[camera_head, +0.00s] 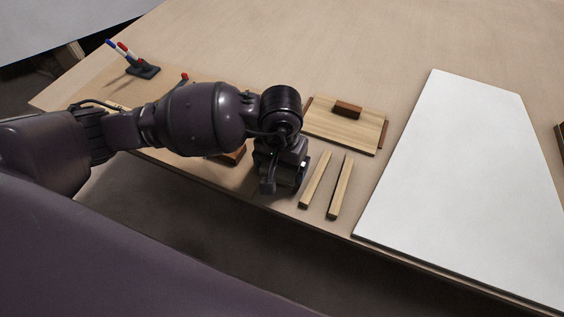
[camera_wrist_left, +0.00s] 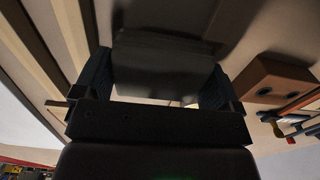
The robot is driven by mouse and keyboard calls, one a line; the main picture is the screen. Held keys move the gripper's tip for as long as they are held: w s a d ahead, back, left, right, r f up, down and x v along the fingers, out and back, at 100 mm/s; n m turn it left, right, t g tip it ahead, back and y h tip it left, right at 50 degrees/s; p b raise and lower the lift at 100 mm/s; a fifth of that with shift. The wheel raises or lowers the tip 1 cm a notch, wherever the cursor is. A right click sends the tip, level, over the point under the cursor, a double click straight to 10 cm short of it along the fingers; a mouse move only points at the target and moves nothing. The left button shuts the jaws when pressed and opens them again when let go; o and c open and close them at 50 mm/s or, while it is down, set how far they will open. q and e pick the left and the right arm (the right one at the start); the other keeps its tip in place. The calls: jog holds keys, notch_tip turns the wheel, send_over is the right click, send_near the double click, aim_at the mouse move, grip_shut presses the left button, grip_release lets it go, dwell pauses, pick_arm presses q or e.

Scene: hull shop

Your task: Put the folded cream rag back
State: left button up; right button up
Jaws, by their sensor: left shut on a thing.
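My left gripper (camera_head: 285,180) is over the front part of the wooden table, just left of two pale wooden strips. In the left wrist view my left gripper (camera_wrist_left: 160,85) has a flat, blocky thing between its two fingers, which I take to be the folded cream rag (camera_wrist_left: 165,68). It is in deep shadow there, so its cream colour does not show. In the head view the gripper hides it. I cannot tell whether it touches the table. My right gripper is not in view.
Two wooden strips (camera_head: 340,187) lie right of the gripper. A board with a brown block (camera_head: 347,108) lies behind them. A large white panel (camera_head: 470,180) covers the right. A marker stand (camera_head: 143,71) is back left. A brown block with holes (camera_wrist_left: 278,78) is beside the gripper.

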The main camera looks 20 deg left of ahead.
pick_arm(q)
jog(key=shift+r, duration=0.1)
jog(key=shift+f, duration=0.2)
jog(key=o, duration=0.6)
jog(key=shift+r, duration=0.45)
notch_tip(320, 180, up, 12)
jog(key=p, duration=0.1)
jog(key=shift+f+p, duration=0.2)
jog(key=shift+p, duration=0.2)
